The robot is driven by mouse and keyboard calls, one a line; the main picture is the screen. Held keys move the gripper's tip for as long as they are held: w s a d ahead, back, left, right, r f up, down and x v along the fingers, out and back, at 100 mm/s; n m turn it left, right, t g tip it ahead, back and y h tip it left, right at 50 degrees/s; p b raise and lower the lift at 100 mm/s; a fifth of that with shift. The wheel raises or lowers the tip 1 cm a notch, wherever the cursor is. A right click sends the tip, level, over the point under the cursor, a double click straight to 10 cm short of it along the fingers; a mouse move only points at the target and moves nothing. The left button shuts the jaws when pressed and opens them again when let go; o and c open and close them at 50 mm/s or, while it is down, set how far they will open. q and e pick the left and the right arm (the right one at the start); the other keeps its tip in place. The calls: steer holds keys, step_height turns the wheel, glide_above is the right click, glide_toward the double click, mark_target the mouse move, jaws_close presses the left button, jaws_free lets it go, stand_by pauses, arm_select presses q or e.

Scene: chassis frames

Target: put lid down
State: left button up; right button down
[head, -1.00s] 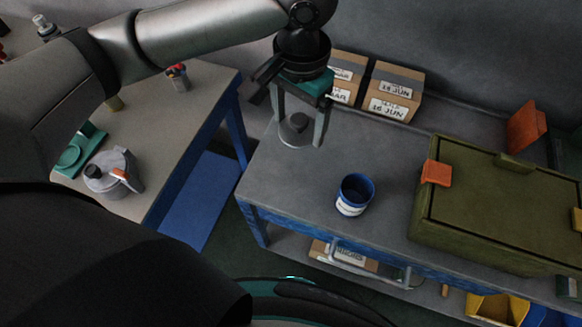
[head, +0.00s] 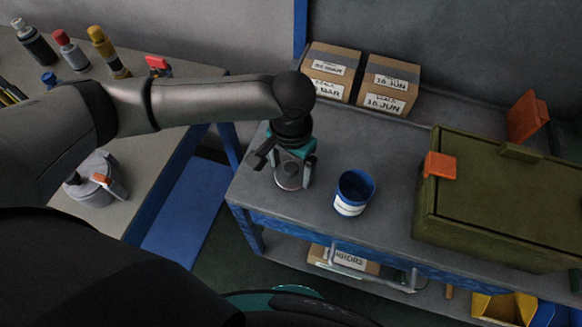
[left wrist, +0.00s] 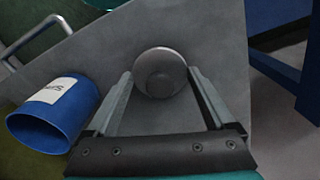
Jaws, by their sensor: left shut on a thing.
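The lid (head: 288,183) is a small grey metal disc, low over the left end of the grey bench top (head: 325,160). My left gripper (head: 290,178) points down and is shut on the lid. In the left wrist view the lid (left wrist: 160,66) sits between the fingertips (left wrist: 160,76). I cannot tell whether it touches the bench. An open blue can (head: 352,197) with a white label stands upright just right of the lid, apart from it. The can also shows in the left wrist view (left wrist: 78,103). My right gripper is not in view.
A large olive case (head: 500,200) with orange latches stands to the right. Two cardboard boxes (head: 388,84) stand at the back. A second table (head: 125,215) on the left holds bottles and a grey canister (head: 92,190). Bare bench lies behind the can.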

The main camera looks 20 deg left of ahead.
mark_target(291, 168)
arm_select(q)
steer(key=shift+f, duration=0.15)
steer(key=o, duration=1.1)
step_height(291, 168, up, 12)
steer(key=p, duration=0.3)
steer(key=shift+r, duration=0.2)
